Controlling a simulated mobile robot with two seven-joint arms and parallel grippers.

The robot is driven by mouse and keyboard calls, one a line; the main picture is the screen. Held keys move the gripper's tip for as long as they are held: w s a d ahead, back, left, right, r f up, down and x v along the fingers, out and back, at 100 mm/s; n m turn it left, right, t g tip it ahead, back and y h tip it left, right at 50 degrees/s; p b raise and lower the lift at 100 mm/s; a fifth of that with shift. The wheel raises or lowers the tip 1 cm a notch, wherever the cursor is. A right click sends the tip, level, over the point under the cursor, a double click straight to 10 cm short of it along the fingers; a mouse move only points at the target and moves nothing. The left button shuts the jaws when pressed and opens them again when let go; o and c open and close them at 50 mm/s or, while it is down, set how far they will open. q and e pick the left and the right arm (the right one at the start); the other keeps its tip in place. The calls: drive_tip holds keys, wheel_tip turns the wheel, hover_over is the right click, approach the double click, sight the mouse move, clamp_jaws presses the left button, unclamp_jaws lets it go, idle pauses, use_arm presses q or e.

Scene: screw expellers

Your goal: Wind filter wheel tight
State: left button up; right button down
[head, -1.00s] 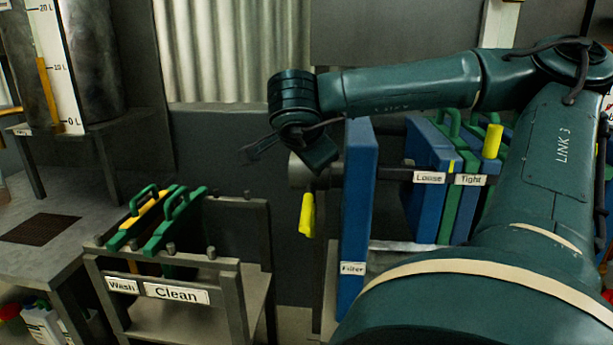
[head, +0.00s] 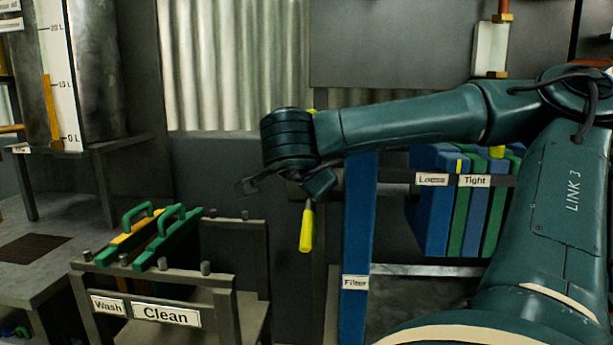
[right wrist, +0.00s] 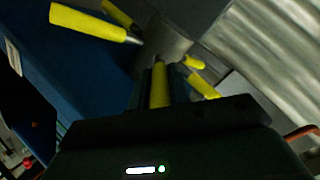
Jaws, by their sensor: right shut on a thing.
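The wheel's hub (right wrist: 165,40) shows in the right wrist view with several yellow handles around it. My right gripper (right wrist: 158,78) is shut on one yellow handle (right wrist: 159,84). Another handle (right wrist: 93,23) stands out at upper left. In the head view my right gripper is mostly hidden behind my wrist, and one yellow handle (head: 306,229) hangs below it. The blue plate labelled Filter (head: 357,230) stands just right of the wheel. The Loose label (head: 432,180) and Tight label (head: 474,181) sit on the rail, with a small yellow mark (head: 460,165) at the Tight label's left edge. My left gripper is not in view.
Blue and green filter plates (head: 450,220) stand under the labels, partly behind my arm. A rack labelled Wash and Clean (head: 215,290) holds green and yellow plates at lower left. A tank with a level scale (head: 95,70) stands on a table behind it.

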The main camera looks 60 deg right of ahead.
drive_tip(key=c, duration=1.3)
unclamp_jaws()
use_arm(q)
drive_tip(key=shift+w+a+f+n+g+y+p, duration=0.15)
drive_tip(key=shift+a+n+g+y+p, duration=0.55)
drive_tip(key=shift+p, duration=0.5)
use_arm(e)
drive_tip(key=shift+v, duration=6.6)
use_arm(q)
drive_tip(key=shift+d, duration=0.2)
